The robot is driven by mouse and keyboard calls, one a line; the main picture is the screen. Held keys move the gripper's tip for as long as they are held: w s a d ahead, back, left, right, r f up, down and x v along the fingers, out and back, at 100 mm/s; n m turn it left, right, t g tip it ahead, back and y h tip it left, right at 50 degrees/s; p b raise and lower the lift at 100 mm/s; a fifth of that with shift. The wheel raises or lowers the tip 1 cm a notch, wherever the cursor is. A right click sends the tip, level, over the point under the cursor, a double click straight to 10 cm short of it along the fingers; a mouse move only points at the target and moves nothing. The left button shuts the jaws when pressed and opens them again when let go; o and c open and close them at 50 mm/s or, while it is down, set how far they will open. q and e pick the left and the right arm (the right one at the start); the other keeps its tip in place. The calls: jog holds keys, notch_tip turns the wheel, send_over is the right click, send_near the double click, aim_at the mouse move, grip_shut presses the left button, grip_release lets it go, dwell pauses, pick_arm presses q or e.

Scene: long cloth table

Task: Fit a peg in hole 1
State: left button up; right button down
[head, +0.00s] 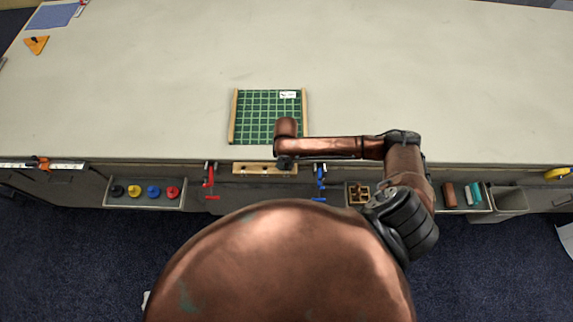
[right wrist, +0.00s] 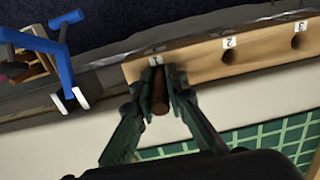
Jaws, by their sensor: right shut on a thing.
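A wooden strip (head: 250,168) lies along the front edge of the table. In the right wrist view the strip (right wrist: 200,58) carries labels 1, 2 and 3. Holes 2 (right wrist: 227,57) and 3 (right wrist: 296,42) show as dark, empty openings. My right gripper (right wrist: 160,90) is shut on a brown peg (right wrist: 159,100), with its end right by label 1. Hole 1 is hidden behind the peg and fingers, so I cannot tell whether the peg is in it. In the head view my right gripper (head: 285,163) is at the strip's right end. My left gripper is out of view.
A green gridded mat (head: 256,117) lies behind the strip. A red clamp (head: 209,178) and a blue clamp (head: 320,180) stand at the strip's sides. A divided wooden box (head: 359,193) sits in a front tray. The table behind the mat is mostly clear.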

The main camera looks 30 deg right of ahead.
jog(key=c, duration=1.9)
grip_release()
jog(key=shift+f, duration=0.1)
jog(key=shift+c, duration=0.2)
notch_tip(320, 180, up, 12)
jog(key=shift+a+r, duration=0.1)
jog(key=shift+r, duration=0.05)
